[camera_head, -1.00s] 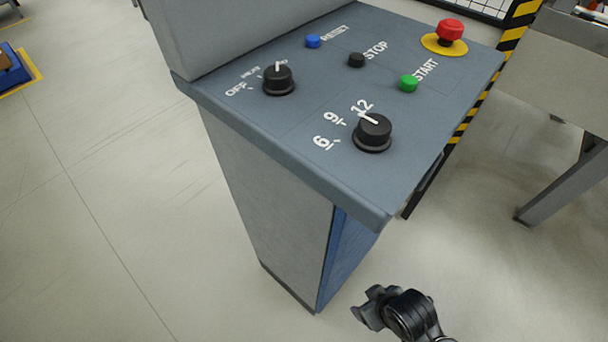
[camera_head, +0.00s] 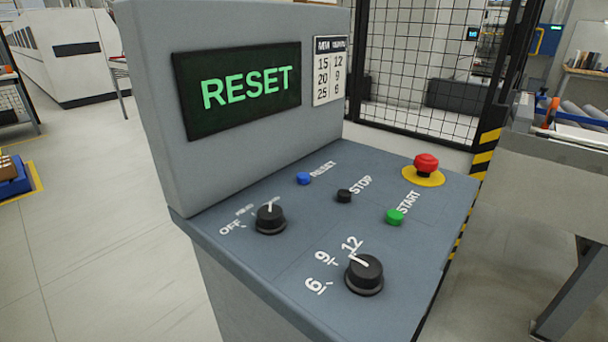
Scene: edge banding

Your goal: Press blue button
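The blue button (camera_head: 303,178) is a small round button beside the white word RESET, at the back of the grey-blue control panel (camera_head: 300,240). The screen (camera_head: 238,87) above the panel reads RESET in green letters. Neither of my grippers is in view, and nothing touches or covers the blue button.
A black button (camera_head: 344,195), a green button (camera_head: 395,216) and a red emergency stop (camera_head: 426,165) on a yellow disc are near the blue button. Two black knobs, one left (camera_head: 270,218) and one in front (camera_head: 364,273), stand up from the panel. A mesh fence (camera_head: 425,75) is behind.

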